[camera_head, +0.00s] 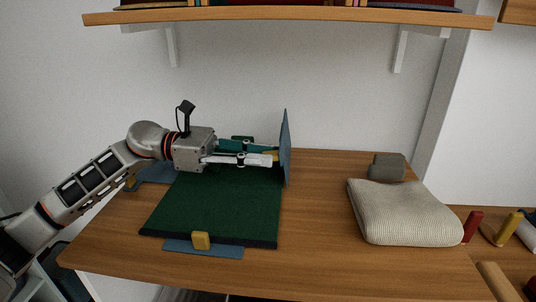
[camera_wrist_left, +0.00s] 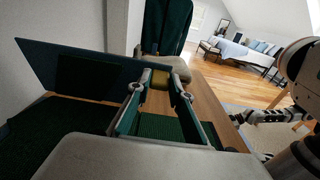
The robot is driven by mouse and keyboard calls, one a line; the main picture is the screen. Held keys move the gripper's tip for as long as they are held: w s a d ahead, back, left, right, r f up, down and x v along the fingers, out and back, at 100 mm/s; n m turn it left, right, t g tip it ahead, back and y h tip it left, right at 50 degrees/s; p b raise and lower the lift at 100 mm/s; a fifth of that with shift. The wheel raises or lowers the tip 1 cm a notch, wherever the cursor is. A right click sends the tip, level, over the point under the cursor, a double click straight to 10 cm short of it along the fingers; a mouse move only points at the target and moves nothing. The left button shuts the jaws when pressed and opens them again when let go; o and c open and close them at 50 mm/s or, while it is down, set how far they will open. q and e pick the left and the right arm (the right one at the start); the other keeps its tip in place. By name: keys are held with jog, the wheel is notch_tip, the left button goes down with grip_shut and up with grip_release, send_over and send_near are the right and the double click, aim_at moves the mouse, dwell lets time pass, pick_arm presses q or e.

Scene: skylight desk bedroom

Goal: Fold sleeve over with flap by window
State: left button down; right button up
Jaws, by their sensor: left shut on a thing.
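A dark green garment (camera_head: 215,210) lies spread on a blue folding board on the wooden desk. The board's right flap (camera_head: 286,135) stands almost upright. In the left wrist view the flap (camera_wrist_left: 55,65) rises on the left, with a dark green patch of cloth (camera_wrist_left: 90,78) against its face. My left gripper (camera_head: 272,158) reaches over the garment from the left and is shut on the flap's yellow tab (camera_wrist_left: 160,79). The gripper hides part of the garment's back. My right gripper is not seen; part of my right arm shows in the left wrist view.
The front flap (camera_head: 180,246) lies flat with a yellow tab (camera_head: 201,240). The left flap (camera_head: 156,173) lies flat under the arm. A folded cream knit (camera_head: 400,212) and a grey block (camera_head: 387,166) lie to the right. Desk between board and knit is clear. A shelf (camera_head: 285,15) hangs above.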

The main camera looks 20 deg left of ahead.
pick_arm(q)
jog(key=shift+s+a+f, duration=0.15)
jog(key=shift+f, duration=0.95)
jog(key=c, duration=1.8)
grip_release()
jog(key=shift+r, duration=0.45)
jog(key=v, duration=1.2)
